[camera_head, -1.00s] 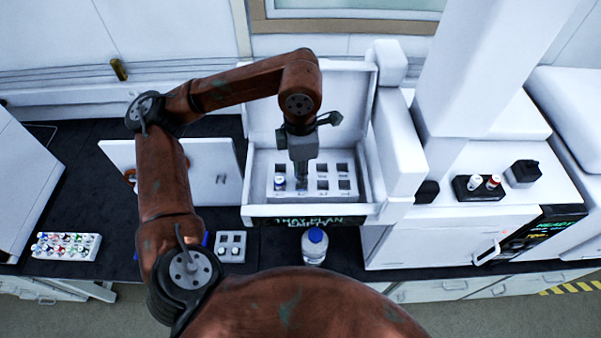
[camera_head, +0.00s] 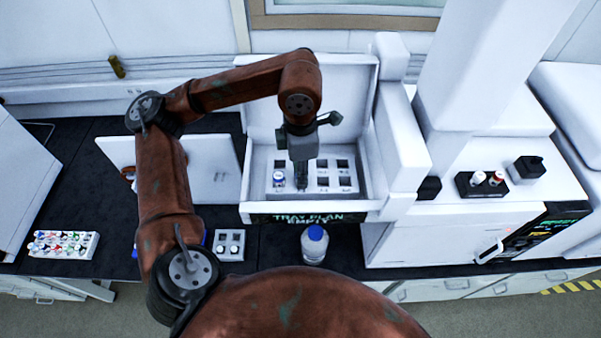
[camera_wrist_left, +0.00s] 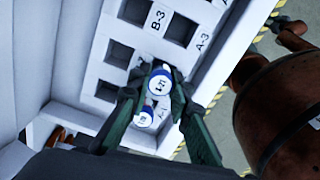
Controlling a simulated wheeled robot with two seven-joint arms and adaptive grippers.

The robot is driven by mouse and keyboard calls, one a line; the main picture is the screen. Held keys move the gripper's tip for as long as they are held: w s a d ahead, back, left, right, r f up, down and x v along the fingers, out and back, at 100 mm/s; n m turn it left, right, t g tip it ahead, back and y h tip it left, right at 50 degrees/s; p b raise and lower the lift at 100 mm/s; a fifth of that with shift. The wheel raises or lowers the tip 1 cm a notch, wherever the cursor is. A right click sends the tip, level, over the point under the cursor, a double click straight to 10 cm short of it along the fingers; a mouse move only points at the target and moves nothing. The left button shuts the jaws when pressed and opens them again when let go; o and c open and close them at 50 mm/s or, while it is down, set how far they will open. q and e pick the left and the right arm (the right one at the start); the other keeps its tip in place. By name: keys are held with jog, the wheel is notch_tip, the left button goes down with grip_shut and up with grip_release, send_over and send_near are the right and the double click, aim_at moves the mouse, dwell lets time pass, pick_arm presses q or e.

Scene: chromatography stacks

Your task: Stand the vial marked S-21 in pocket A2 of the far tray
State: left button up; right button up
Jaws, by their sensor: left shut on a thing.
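My left gripper (camera_head: 302,186) is over the front row of the white far tray (camera_head: 262,188), beside a blue-capped vial (camera_head: 278,181) in the front-left pocket. In the left wrist view, the gripper (camera_wrist_left: 163,88) is shut on a vial with a blue-rimmed white cap (camera_wrist_left: 159,83), whose mark looks like S-21 but is small and tilted. It is between the A-1 vial (camera_wrist_left: 145,117) and the A-3 pocket (camera_wrist_left: 181,31), at A2. Its lower part is hidden, so I cannot tell whether it is seated. My right gripper is not in view.
The tray sits in an open white box with its lid (camera_head: 315,95) raised behind. A blue-capped bottle (camera_head: 314,245) and a small grey rack (camera_head: 230,245) stand in front. A rack of several vials (camera_head: 63,245) is at left. A black holder (camera_head: 481,185) is at right.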

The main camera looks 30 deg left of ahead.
pick_arm(q)
jog(key=o, duration=0.7)
jog(key=shift+c, duration=0.2)
jog(key=o, duration=0.4)
jog(key=shift+c, duration=0.2)
jog(key=shift+o, duration=0.3)
jog(key=o, duration=0.3)
